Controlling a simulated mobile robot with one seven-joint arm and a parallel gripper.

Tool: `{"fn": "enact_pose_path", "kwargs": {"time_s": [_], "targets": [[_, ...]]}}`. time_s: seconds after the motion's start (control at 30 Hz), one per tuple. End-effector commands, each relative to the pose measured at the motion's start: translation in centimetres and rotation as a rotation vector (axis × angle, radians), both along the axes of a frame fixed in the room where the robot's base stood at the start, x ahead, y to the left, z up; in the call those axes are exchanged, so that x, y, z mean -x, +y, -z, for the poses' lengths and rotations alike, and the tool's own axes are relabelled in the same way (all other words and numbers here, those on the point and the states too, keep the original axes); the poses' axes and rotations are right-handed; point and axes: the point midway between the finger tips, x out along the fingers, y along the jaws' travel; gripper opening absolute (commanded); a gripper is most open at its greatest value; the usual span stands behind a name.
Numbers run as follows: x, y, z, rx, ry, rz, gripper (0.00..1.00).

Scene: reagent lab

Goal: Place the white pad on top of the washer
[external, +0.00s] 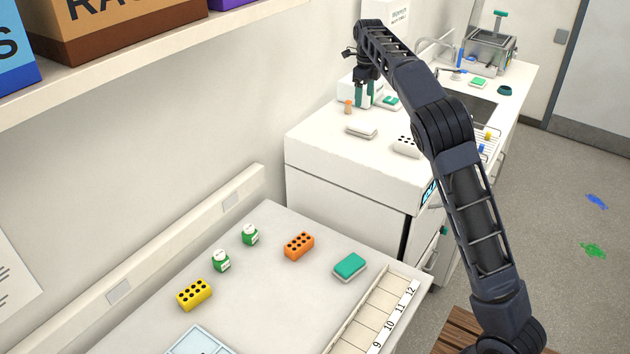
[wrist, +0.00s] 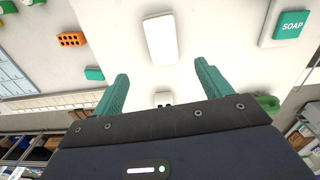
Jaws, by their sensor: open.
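The white pad (external: 361,130) is a flat rounded slab lying on a white top surface. In the wrist view the white pad (wrist: 160,38) lies ahead of the fingers, near the upper middle. The white unit beneath it, with a small lit panel on its front, appears to be the washer (external: 345,185); I cannot tell this for certain. My gripper (external: 365,101) points down above the same surface, beyond the pad in the external view. In the wrist view my gripper (wrist: 160,85) has its teal fingers spread, with nothing between them.
A white block with holes (external: 405,147) and a small orange-topped item (external: 348,106) are near the pad. The lower table holds a yellow block (external: 194,294), an orange block (external: 299,246) and a teal-topped pad (external: 349,266).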

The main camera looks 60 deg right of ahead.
Motion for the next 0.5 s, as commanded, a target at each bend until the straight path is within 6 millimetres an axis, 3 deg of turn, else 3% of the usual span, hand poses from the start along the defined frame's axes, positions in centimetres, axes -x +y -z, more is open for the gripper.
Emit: {"fn": "enact_pose_path", "kwargs": {"time_s": [0.17,0.5], "targets": [[2.4,2.9,-1.9,-0.02,-0.05,-0.178,0.77],[8.6,11.4,-4.3,-0.025,-0.158,-0.685,0.77]]}}
